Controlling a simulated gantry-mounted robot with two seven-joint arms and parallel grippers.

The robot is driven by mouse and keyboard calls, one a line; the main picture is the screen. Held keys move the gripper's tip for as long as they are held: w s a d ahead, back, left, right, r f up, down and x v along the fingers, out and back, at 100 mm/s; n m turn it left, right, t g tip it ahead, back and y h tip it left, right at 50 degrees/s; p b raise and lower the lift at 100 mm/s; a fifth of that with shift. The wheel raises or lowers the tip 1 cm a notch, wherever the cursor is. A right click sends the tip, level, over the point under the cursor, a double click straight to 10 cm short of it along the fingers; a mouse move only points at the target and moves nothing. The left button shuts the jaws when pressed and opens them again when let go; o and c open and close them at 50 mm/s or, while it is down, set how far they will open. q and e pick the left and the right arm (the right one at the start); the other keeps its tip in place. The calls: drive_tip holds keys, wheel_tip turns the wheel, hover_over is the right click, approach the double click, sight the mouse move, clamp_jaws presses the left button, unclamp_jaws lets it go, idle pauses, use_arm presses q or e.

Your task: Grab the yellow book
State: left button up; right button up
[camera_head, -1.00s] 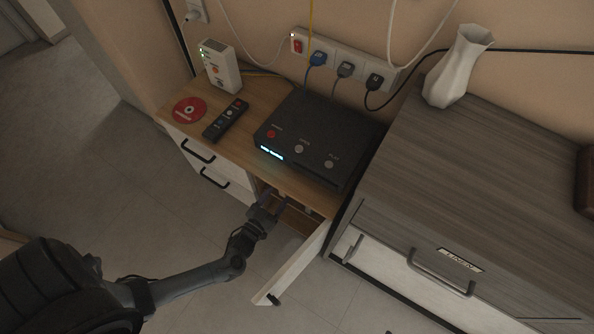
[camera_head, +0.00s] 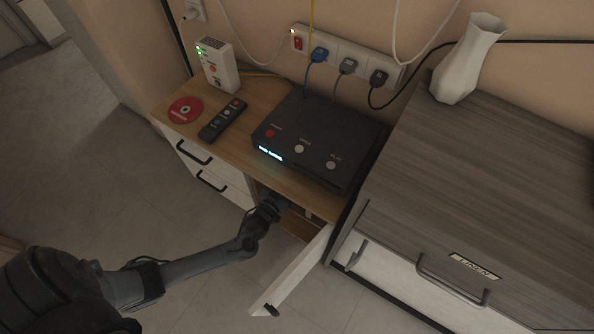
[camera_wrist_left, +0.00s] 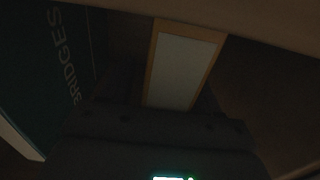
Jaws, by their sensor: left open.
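The yellow book (camera_wrist_left: 183,70) shows in the left wrist view as a pale page block framed by thin yellow cover edges, standing upright and slightly tilted. It is hidden in the head view. My left gripper (camera_head: 276,204) reaches into the open lower compartment of the wooden cabinet, its fingertips hidden there by the cabinet top. In the left wrist view its dark, open fingers lie on either side of the book's near end. Whether they touch it is too dark to tell. My right gripper is not in view.
A dark teal book lettered BRIDGES (camera_wrist_left: 72,60) stands left of the yellow book. The open cabinet door (camera_head: 292,274) is right of my left forearm. A black media box (camera_head: 318,138), remote (camera_head: 222,120) and red disc (camera_head: 186,110) lie on the cabinet top.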

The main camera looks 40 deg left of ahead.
use_arm(q)
drive_tip(key=shift+s, duration=0.15)
drive_tip(key=shift+c, duration=0.2)
clamp_jaws()
drive_tip(key=shift+r, duration=0.1)
